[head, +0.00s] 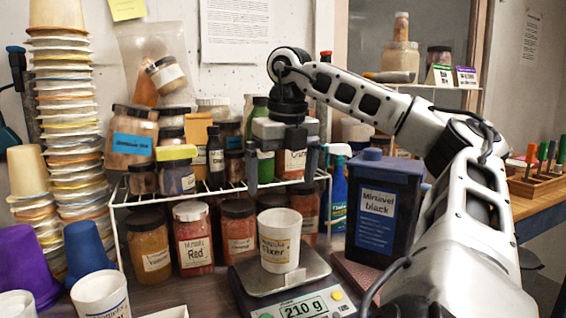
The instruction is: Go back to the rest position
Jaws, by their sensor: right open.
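My right gripper (281,165) is open and points down, with nothing between its fingers. It hangs in front of the jar shelf, above a white cup (280,240) with a "Fixer" label. The cup stands upright on a digital scale (262,284) that reads 210 g. The gripper and the cup are apart. My right arm comes in from the lower right, rises and bends over to the gripper. My left gripper is not in view.
A wire shelf (186,200) with several jars stands behind the scale. A dark "Mordant black" container (382,205) stands right of the scale, close to my right arm.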

